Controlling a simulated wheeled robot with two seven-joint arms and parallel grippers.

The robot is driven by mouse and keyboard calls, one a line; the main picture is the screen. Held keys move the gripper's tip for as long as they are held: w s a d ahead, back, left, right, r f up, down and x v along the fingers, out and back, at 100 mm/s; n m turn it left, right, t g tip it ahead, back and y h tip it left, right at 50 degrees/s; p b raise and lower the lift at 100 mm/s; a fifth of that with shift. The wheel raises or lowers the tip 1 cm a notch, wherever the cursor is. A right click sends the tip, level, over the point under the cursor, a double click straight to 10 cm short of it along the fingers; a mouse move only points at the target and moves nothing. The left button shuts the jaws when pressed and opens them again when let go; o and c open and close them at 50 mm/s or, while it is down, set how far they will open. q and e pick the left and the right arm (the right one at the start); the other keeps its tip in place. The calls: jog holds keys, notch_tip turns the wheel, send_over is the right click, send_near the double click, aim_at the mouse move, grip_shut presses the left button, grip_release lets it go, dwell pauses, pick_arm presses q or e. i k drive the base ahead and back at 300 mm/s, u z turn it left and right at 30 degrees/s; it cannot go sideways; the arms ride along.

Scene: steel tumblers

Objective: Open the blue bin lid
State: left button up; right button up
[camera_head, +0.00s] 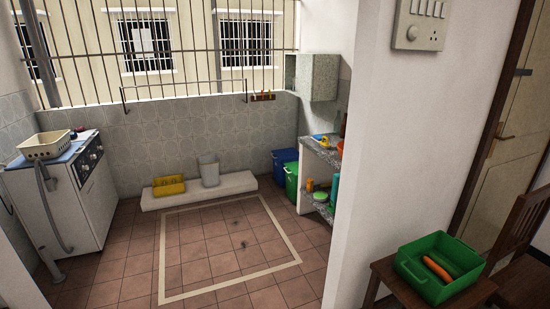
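A blue bin (282,163) stands on the floor against the far tiled wall, left of the stone counter. Its top looks dark; I cannot tell at this size whether its lid is shut. A green bin (291,183) stands just in front of it and hides part of its lower right side. Neither of my grippers shows in the head view.
A stone counter (322,152) with several items is right of the bins. A low white ledge (225,187) holds a yellow basket (168,187) and a grey container (209,171). A white wall (415,130) stands near on the right.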

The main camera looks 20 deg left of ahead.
aim_at(288, 154)
jog(key=u, duration=0.35)
jog(key=i, duration=0.7)
jog(key=u, duration=1.1)
jog(key=i, duration=2.3)
jog(key=u, duration=0.2)
jog(key=i, duration=1.85)
jog(key=z, duration=1.4)
jog(key=i, duration=1.2)
jog(key=z, duration=1.05)
